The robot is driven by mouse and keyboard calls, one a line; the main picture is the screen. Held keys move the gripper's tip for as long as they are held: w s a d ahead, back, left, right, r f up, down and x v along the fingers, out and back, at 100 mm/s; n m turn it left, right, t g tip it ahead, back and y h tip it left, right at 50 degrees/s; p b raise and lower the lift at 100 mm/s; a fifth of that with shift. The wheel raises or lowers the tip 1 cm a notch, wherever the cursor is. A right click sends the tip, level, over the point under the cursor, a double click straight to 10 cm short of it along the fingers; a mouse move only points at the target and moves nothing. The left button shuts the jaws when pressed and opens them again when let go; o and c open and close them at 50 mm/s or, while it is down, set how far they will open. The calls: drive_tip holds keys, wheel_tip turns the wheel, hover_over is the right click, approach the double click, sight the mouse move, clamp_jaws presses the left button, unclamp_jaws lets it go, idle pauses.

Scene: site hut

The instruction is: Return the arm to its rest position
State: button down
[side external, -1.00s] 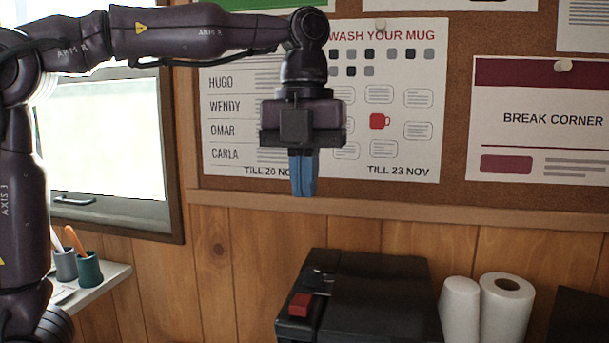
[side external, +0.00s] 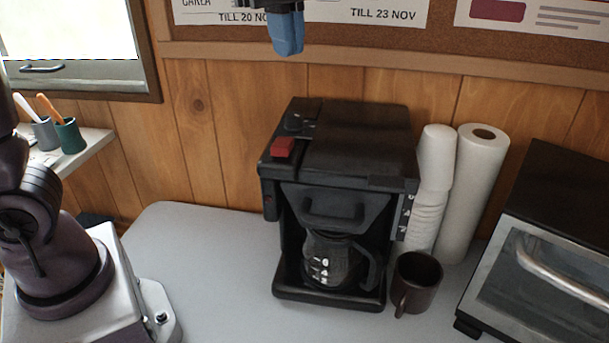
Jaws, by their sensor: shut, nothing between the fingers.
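My gripper (side external: 286,36) shows at the top edge of the side external view, with only its blue fingers and a bit of its dark body in frame. The fingers are shut together, point down and hold nothing. They hang in front of the notice board, high above the black coffee maker (side external: 350,145) and apart from it. Most of my arm above the gripper is out of the picture; my base shows at lower left.
A glass carafe (side external: 330,262) sits in the coffee maker, which has a red switch (side external: 283,147) on top. A dark mug (side external: 416,281), stacked cups (side external: 431,190), a paper roll (side external: 474,190) and a toaster oven (side external: 550,250) stand to the right. The grey table (side external: 215,270) is clear at left.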

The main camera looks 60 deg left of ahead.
drive_tip(key=s+a+f+n+t, duration=0.2)
drive_tip(key=s+n, duration=0.4)
drive_tip(key=n, duration=0.3)
drive_tip(key=s+a+f+n+t, duration=0.2)
drive_tip(key=s+a+f+n, duration=0.2)
drive_tip(key=n, duration=0.5)
drive_tip(key=shift+s+f+t+y, duration=0.35)
drive_tip(key=shift+s+f, duration=0.8)
drive_tip(key=shift+s, duration=0.65)
